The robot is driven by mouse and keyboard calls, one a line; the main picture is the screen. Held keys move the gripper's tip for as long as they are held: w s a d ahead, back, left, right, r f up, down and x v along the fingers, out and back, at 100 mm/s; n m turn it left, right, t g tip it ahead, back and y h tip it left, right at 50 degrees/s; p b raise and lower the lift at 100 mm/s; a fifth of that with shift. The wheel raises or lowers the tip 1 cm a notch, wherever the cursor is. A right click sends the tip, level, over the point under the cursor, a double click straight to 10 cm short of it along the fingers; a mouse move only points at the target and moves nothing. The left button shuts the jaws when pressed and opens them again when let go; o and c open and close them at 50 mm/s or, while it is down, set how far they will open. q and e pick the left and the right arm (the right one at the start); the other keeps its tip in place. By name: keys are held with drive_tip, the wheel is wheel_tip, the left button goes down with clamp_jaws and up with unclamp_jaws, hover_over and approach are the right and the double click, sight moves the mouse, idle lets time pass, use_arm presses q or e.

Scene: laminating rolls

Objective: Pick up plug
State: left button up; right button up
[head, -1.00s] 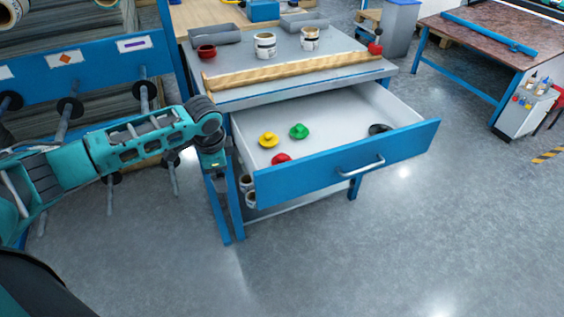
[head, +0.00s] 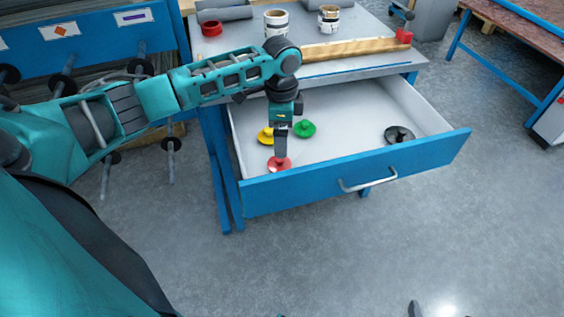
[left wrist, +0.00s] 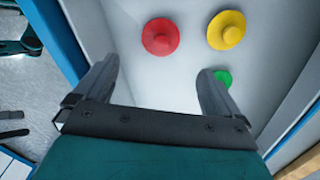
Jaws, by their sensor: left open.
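Several plugs, each a round disc with a raised knob, lie in the open drawer (head: 345,150). The red plug (head: 279,164) is near the drawer's front left. The yellow plug (head: 266,137) and green plug (head: 304,129) lie behind it, and a black plug (head: 399,134) is at the right. My left gripper (head: 280,158) points down over the red plug and partly covers it. In the left wrist view its open, empty fingers (left wrist: 155,68) stand apart, with the red plug (left wrist: 160,37) just beyond the gap. Dark tips at the head view's bottom edge may be my right gripper (head: 430,310).
The drawer's blue front (head: 355,172) with a metal handle and its side walls border the plugs. Above it, the bench top (head: 350,30) holds a wooden bar (head: 350,47), a red roll (head: 212,29) and cans. The drawer's middle is clear.

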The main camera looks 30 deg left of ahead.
sight(280, 163)
use_arm(q)
wheel_tip(280, 163, down, 10)
drive_tip(key=shift+s+a+r+b, duration=0.15)
drive_tip(key=shift+r+b, duration=0.1)
drive_tip(key=shift+b, duration=0.9)
drive_tip(key=shift+r, duration=0.1)
drive_tip(key=c, duration=1.1)
